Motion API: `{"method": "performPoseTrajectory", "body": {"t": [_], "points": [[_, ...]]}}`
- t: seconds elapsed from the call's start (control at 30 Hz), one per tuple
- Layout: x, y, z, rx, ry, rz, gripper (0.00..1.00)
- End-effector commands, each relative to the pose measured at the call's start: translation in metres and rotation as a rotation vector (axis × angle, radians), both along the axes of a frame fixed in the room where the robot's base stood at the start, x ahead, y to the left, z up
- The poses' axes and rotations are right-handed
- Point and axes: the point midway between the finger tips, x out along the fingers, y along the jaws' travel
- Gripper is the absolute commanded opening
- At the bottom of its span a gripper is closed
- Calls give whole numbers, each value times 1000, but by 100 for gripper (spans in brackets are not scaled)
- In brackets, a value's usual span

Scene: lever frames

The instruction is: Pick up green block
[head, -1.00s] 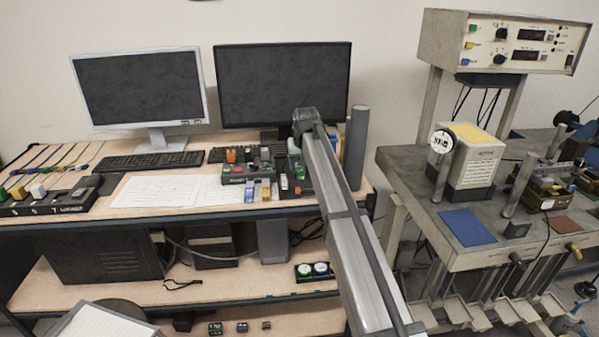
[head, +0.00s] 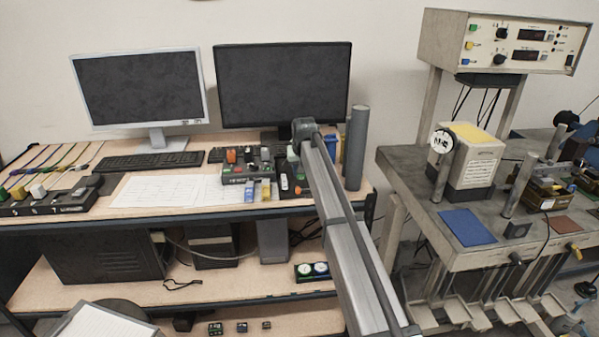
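A small pale green piece (head: 292,153) shows just left of my arm's end, among the parts at the right of the desk. It is partly covered, and I cannot tell whether it is the green block or whether it is touched. My arm reaches up from the bottom, and its dark grey wrist (head: 304,127) is in front of the right monitor. My gripper's fingers are hidden behind the arm, so their opening and any hold do not show.
A control box (head: 246,172) with coloured parts and a dark tray (head: 291,187) crowd the desk left of my arm. A grey cylinder (head: 356,148) stands close on the right, beside a blue object (head: 331,147). White paper sheets (head: 160,190) lie left.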

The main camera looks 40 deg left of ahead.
Motion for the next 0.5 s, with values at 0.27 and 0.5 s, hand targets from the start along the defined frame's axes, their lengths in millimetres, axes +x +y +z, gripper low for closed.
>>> {"method": "performPoseTrajectory", "body": {"t": [0.27, 0.5], "points": [[0, 0, 0, 0, 0, 0, 0], [0, 0, 1, 0, 0, 0, 0]]}}
